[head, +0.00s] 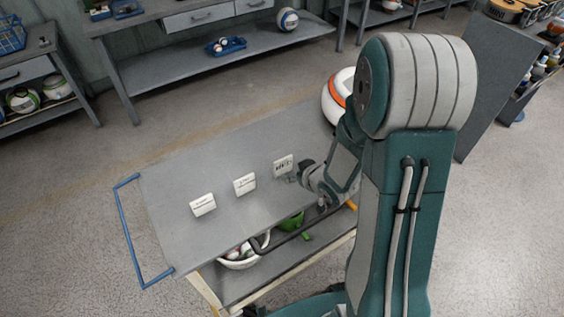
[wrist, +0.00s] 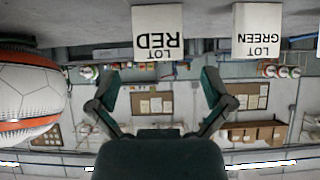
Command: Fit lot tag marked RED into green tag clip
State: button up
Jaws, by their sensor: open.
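The white lot tag marked RED (wrist: 158,32) stands upright at the top of the wrist view, its print upside down there. In the head view it appears to be the rightmost of three white cards (head: 283,163) on the grey cart top. My gripper (wrist: 161,86) is open and empty, fingers spread below the RED tag in the picture and apart from it. In the head view my gripper (head: 293,178) is low over the cart, close beside that card. I cannot make out a green tag clip in either view.
A tag marked GREEN (wrist: 257,30) stands to the right of RED in the wrist view. A white and orange ball (wrist: 30,95) is at left there, and behind my arm in the head view (head: 337,97). The cart top (head: 185,165) is clear behind the cards.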

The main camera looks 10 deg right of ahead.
aim_at(284, 165)
jog(key=x, duration=0.2)
jog(key=shift+w+a+f, duration=0.2)
jog(key=shift+w+f, duration=0.3)
jog(key=shift+w, duration=0.2)
jog(key=x, duration=0.3)
jog(key=shift+w+d+f, duration=0.1)
jog(key=shift+w, duration=0.3)
jog(key=shift+w+a+f, duration=0.3)
jog(key=shift+w+a, duration=0.05)
jog(key=shift+w, duration=0.1)
jog(key=shift+d, duration=0.1)
jog(key=c, duration=0.6)
